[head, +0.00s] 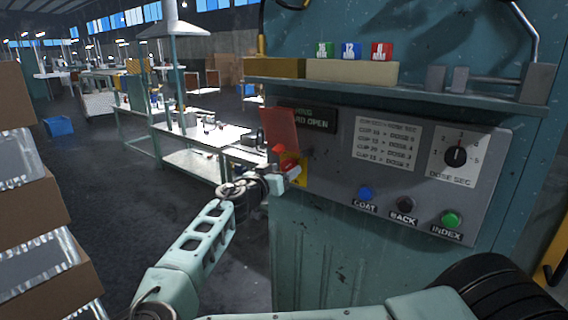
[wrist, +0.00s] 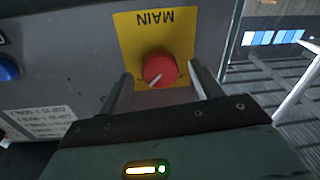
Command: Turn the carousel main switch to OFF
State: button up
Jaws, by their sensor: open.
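The main switch is a red round knob (wrist: 160,70) with a light pointer mark, on a yellow plate (wrist: 185,32) lettered MAIN, upside down in the wrist view. In the head view the red knob (head: 279,149) shows at the panel's left edge, partly hidden by my arm. My gripper (wrist: 159,85) is open, one finger on each side of the knob. I cannot tell whether the fingers touch it. The pointer slants toward the lower left in the wrist view. ON and OFF marks cannot be read.
The grey panel (head: 330,185) carries a blue COAT button (head: 365,194), a dark RACK button (head: 404,204), a green INDEX button (head: 450,218) and a DOSE SEC dial (head: 456,156). A red flap (head: 280,129) stands above the switch. Cardboard boxes (head: 30,205) are stacked at left.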

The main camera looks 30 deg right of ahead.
jog(key=shift+w+d, duration=0.2)
jog(key=shift+d, duration=0.25)
jog(key=c, duration=1)
jog(key=shift+o, duration=0.2)
